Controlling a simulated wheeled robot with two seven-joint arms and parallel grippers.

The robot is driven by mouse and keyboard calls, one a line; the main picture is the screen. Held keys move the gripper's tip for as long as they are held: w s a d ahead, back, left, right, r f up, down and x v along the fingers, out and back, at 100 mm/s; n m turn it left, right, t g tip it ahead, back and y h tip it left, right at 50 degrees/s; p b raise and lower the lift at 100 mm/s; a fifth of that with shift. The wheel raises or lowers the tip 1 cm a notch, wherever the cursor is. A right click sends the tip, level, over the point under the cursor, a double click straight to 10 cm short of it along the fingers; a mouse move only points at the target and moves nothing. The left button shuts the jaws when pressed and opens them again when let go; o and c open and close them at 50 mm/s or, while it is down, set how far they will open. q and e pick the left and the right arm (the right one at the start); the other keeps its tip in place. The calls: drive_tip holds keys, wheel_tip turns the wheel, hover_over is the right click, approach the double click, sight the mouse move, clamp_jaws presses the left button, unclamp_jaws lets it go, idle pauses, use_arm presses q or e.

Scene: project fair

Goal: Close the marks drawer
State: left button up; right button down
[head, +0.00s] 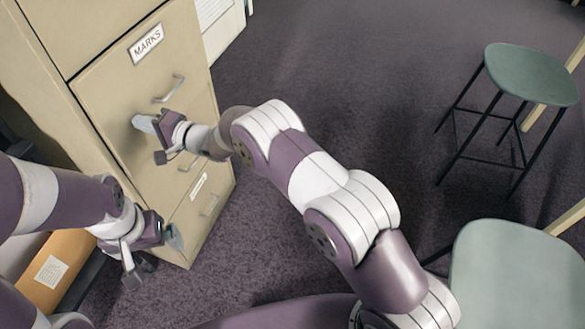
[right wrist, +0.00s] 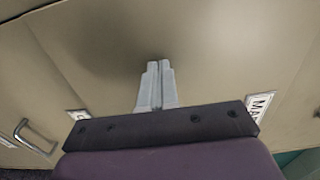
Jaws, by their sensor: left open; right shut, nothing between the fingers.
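The marks drawer (head: 115,85) is in a beige filing cabinet at the upper left of the head view. Its front carries a white MARKS label (head: 146,43) and a metal handle (head: 169,89). The front looks about flush with the cabinet; I cannot tell if a small gap is left. My right gripper (head: 143,123) is shut and empty, its tips at the drawer front below the handle. In the right wrist view the closed fingers (right wrist: 158,68) point at the beige front; contact is not clear. My left gripper (head: 154,257) is open and empty, low near the cabinet's bottom.
A lower drawer with a label (head: 199,186) and handle (head: 209,206) is below. An orange-brown box (head: 66,262) is at the lower left. A green stool (head: 530,75) and another green seat (head: 515,275) stand at the right. The carpet between is clear.

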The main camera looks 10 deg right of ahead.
drive_tip(key=shift+r+x, duration=0.25)
drive_tip(key=shift+x, duration=0.8)
